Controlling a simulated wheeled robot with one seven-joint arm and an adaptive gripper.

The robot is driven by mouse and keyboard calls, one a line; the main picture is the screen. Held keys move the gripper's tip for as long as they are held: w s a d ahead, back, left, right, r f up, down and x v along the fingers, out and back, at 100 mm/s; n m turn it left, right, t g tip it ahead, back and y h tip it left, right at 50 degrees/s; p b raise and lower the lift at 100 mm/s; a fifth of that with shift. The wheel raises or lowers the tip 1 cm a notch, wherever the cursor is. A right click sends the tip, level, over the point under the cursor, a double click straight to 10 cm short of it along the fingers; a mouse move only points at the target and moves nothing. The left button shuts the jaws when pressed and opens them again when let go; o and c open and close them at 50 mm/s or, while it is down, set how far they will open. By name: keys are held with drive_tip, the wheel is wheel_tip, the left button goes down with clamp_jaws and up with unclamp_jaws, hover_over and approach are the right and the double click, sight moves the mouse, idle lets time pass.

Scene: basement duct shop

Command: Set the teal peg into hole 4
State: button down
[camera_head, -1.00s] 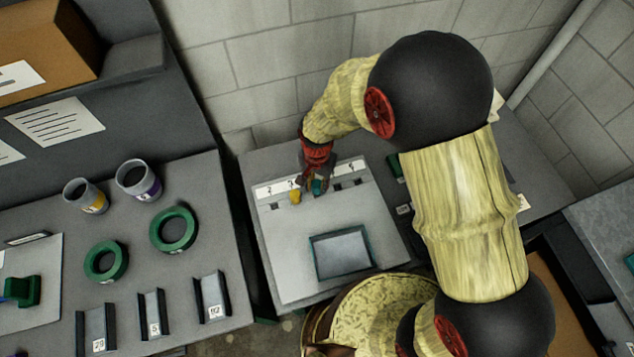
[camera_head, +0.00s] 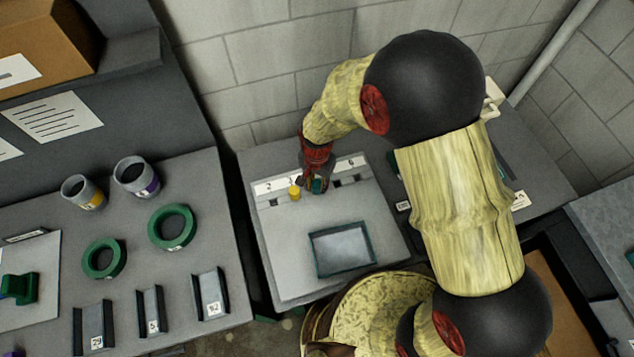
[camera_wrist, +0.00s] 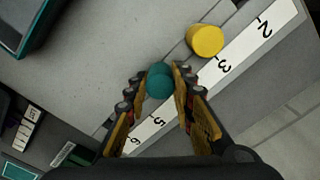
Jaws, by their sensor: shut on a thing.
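The teal peg (camera_wrist: 160,82) is upright between the two fingertips of my gripper (camera_wrist: 160,73), which is shut on it. In the head view the teal peg (camera_head: 317,186) shows at the fingertips, over the row of holes in the grey board (camera_head: 285,250). The white number strip (camera_wrist: 228,65) shows 2, 3, 5 and 6. My gripper covers the 4 and the hole there, so I cannot tell whether the peg's lower end is inside the hole. A yellow peg (camera_wrist: 205,40) stands beside the 3.
An empty dark-rimmed tray (camera_head: 341,250) lies on the board's front part. Dark open holes show right of my gripper. A block wall (camera_head: 260,90) rises behind. Green rings (camera_head: 172,227) and two cups (camera_head: 136,177) stand on the left bench.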

sight(318, 185)
drive_tip(key=shift+f, duration=0.45)
drive_tip(key=c, duration=1.4)
unclamp_jaws()
drive_tip(key=shift+s, duration=0.1)
drive_tip(key=shift+s+d+r, duration=0.1)
drive_tip(key=shift+s+r, duration=0.05)
drive_tip(key=shift+r, duration=2)
drive_tip(key=shift+s+r, duration=0.1)
drive_tip(key=shift+r, duration=2.2)
